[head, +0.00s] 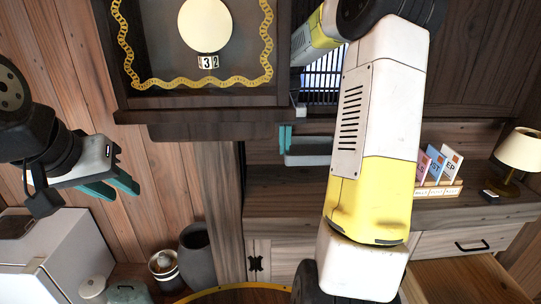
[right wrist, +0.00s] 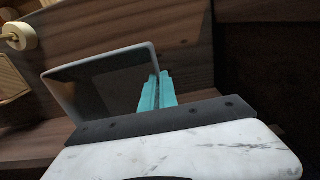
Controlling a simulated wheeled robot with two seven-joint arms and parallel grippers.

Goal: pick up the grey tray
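The grey tray (head: 308,160) is in the middle of the head view, in front of the dark cabinet's back and partly hidden by my right arm. In the right wrist view the tray (right wrist: 100,82) is at the left, its right-hand rim meeting my right gripper's teal fingers. My right gripper (head: 286,137) is at the tray's left end; in the right wrist view its fingers (right wrist: 158,90) are close together with the rim between them. I cannot tell whether the tray touches the surface below. My left gripper (head: 113,186) is open and empty at the left, far from the tray.
A dark counter (head: 290,205) runs below the tray. To the right are a small rack (head: 438,189) of upright cards and a lamp (head: 521,150). A framed cabinet (head: 200,100) overhangs at upper left. A grey bin (head: 196,246) and white appliance (head: 50,250) stand lower left.

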